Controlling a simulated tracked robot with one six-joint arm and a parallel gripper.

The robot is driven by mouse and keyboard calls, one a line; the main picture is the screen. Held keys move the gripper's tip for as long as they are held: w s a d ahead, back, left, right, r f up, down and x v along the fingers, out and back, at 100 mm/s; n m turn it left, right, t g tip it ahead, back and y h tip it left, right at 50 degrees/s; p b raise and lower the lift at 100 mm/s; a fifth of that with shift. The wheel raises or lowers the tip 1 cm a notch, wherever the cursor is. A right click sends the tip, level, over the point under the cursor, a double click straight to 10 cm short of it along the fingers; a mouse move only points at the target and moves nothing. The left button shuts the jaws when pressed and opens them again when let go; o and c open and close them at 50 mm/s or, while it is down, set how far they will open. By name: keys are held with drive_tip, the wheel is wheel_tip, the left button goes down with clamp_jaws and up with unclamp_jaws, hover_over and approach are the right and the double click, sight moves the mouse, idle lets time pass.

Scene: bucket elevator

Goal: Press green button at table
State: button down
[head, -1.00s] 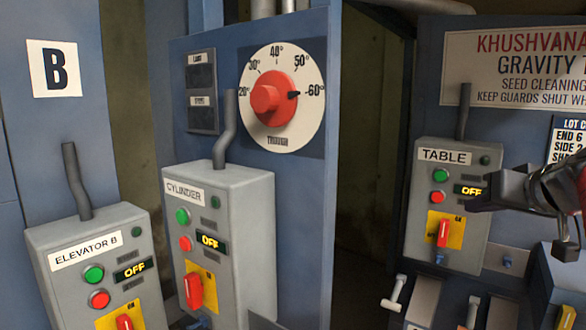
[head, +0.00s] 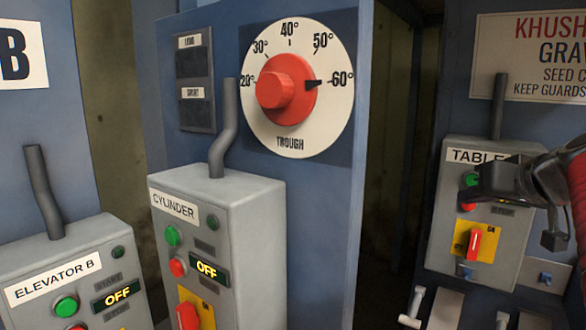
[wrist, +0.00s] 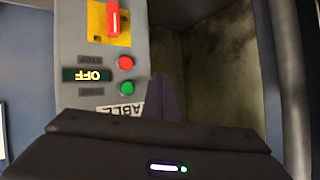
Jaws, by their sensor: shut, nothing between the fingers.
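The grey TABLE control box (head: 450,225) stands at the right in the head view. Its green button (head: 470,178) is partly covered by my gripper (head: 476,186), whose tip looks close to it; contact cannot be told. The red button (head: 467,206) sits below the green one. In the wrist view the box appears upside down, with the green button (wrist: 127,88), red button (wrist: 125,63) and a lit OFF display (wrist: 88,76). There the shut, empty gripper fingers (wrist: 160,82) are just right of the green button.
The CYLINDER box (head: 215,215) and ELEVATOR B box (head: 60,265) stand left, both showing OFF. A red trough dial (head: 288,90) points near 60°. Levers (head: 413,308) stick out below the TABLE box. A dark gap (head: 395,150) lies between the panels.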

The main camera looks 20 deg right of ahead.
drive_tip(key=shift+d, duration=0.15)
drive_tip(key=w+d, duration=0.5)
drive_tip(key=d, duration=0.1)
drive_tip(key=shift+w+d, duration=0.15)
drive_tip(key=shift+d, duration=0.25)
idle(2.1)
drive_tip(key=shift+w+d, duration=0.15)
drive_tip(key=shift+w+d, duration=0.1)
drive_tip(key=shift+d, duration=0.05)
